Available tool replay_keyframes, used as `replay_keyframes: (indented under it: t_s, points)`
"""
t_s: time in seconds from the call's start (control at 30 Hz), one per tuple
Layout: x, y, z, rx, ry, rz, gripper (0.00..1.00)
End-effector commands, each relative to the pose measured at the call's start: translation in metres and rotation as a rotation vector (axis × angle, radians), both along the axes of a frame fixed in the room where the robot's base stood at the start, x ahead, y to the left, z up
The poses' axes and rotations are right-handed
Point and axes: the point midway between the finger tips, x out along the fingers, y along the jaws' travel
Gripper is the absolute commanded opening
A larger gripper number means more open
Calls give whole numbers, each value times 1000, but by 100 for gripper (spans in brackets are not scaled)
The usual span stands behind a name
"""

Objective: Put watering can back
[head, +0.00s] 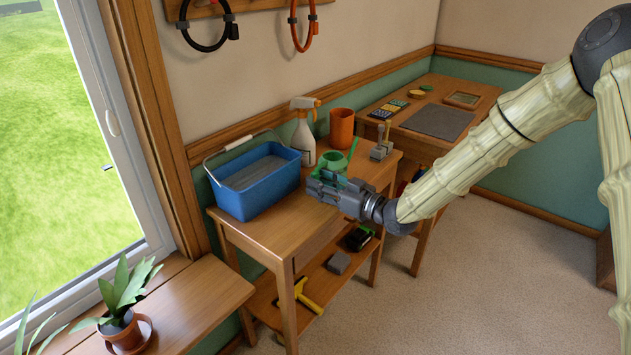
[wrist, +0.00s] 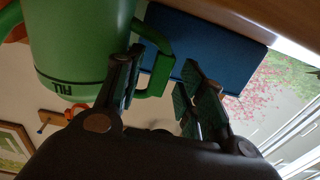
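The green watering can (head: 335,160) stands on the wooden side table (head: 290,232), with its thin spout rising to the right. My gripper (head: 318,182) is in front of it in the head view and hides its lower part. In the wrist view, the picture is upside down and the can (wrist: 78,38) fills the upper left, its "FILL" mark inverted. My gripper (wrist: 163,65) is open there, its two fingers apart. The can's handle (wrist: 163,72) shows between the fingers, one finger overlapping the handle's opening. Contact cannot be told.
A blue bucket (head: 262,190) stands left of the can, a white spray bottle (head: 303,135) and an orange pot (head: 341,128) behind it, and small tools (head: 382,148) to the right. A potted plant (head: 125,325) is on the sill. Another desk (head: 470,95) stands at the back.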

Motion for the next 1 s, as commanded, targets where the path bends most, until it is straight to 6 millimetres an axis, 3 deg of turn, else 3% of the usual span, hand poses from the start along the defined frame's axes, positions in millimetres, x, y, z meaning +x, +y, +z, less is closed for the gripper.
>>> replay_keyframes:
  t_s: [0.3, 0.5, 0.9, 1.0]
  points:
    - [-33, -49, 1, 1, 1, -2, 39]
    - [-49, -72, 1, 0, -1, -1, 39]
    - [-57, -82, -1, 0, 1, -1, 39]
    - [-60, -82, -15, -10, 37, -15, 39]
